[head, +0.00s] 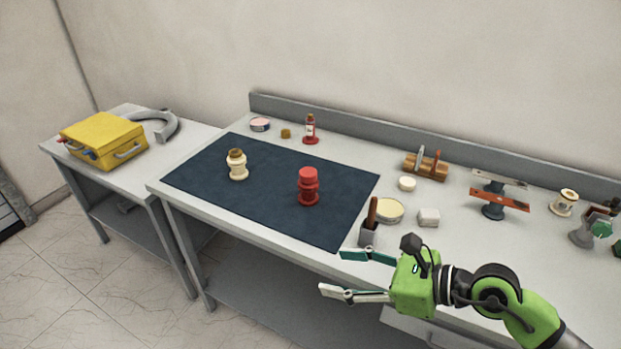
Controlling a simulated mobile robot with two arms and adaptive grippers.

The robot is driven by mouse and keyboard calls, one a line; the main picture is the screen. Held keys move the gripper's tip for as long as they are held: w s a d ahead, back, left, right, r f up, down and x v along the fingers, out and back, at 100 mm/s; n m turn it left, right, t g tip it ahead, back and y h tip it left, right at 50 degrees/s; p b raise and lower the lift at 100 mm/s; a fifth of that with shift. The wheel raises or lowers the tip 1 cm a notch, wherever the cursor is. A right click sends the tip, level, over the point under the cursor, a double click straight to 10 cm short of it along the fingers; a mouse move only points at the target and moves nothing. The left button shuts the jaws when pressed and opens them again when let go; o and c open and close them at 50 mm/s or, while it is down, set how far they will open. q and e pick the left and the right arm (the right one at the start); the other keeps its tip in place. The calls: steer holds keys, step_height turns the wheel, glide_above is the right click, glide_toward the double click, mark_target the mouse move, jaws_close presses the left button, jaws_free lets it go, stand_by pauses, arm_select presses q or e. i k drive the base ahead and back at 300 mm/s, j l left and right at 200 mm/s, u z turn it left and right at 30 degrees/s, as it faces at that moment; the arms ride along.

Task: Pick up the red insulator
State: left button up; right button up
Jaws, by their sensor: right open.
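The red insulator (308,187) stands upright on the dark blue mat (270,206), right of the mat's middle. A cream insulator (237,165) with a brown top stands on the same mat to its left. My right gripper (332,272) is open and empty. Its fingers point left, near the front edge of the workbench, in front of and below the red insulator in the picture and apart from it. My left gripper is not in view.
A brush-like tool in a grey holder (368,236), a round tin (389,211) and a white block (428,217) stand right of the mat, near my right gripper. A red bottle (311,130) stands behind the mat. A yellow case (103,140) lies on the left table.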

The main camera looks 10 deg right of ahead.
mark_target(308, 197)
steer(key=i+l, duration=0.15)
steer(key=i, duration=0.25)
steer(key=i+l, duration=0.1)
steer(key=i, duration=0.25)
steer(key=i+l, duration=0.15)
steer(key=i, duration=0.25)
